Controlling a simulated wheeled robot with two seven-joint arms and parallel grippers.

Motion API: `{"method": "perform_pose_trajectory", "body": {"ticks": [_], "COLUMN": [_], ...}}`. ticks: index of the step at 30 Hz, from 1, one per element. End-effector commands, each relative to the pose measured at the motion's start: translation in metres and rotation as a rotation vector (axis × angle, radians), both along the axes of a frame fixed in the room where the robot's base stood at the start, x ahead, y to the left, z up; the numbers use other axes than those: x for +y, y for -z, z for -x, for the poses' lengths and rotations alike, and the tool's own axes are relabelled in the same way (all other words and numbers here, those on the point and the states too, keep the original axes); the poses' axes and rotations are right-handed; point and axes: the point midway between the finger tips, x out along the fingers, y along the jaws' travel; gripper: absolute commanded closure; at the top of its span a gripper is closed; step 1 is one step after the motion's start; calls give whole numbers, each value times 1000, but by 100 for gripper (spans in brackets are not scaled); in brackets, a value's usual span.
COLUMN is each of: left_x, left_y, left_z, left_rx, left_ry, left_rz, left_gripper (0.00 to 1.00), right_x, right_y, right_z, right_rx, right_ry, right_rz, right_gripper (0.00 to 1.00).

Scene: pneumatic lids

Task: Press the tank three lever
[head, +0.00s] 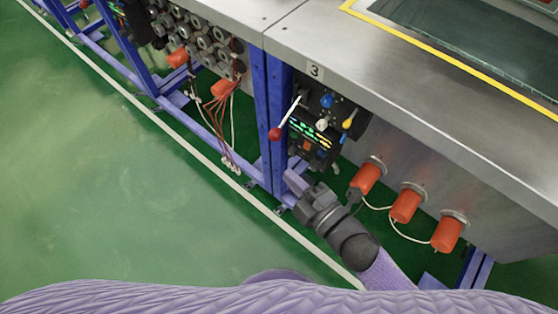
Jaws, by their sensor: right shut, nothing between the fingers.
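The tank three lever (287,119) is a thin white rod with a red ball knob at its lower left end. It sticks out from a black control block (313,137) below the metal edge marked with a "3" label (315,71). My right gripper (291,178) is shut and empty. It is below the lever's red knob in the picture, apart from it, beside the blue frame post. My left gripper is out of view.
Several orange cylinders (405,206) hang under the tank to the right of my gripper. Blue posts (271,115) and a lower rail stand left of the lever. The steel tank top (420,85) overhangs the block. Green floor at left is clear.

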Motion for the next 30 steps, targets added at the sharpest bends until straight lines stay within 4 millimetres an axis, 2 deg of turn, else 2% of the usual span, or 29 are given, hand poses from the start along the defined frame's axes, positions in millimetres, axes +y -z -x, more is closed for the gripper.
{"method": "perform_pose_trajectory", "body": {"ticks": [3,9,25,26,28,29,30], "left_x": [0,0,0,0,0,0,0], "left_y": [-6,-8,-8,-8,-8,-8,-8], "left_z": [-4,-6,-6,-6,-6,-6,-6], "left_rx": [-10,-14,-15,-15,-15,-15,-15], "left_ry": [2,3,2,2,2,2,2], "left_rz": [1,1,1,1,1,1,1], "left_gripper": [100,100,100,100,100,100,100], "right_x": [-14,-30,-33,-36,-50,-60,-77], "right_y": [-2,-3,0,6,35,55,88], "right_z": [18,36,38,37,38,40,46], "right_rx": [3,1,11,33,157,241,379], "right_ry": [0,0,5,19,91,143,232], "right_rz": [0,0,-1,-2,-6,-12,-22], "right_gripper": [100,100,100,100,100,100,100]}}
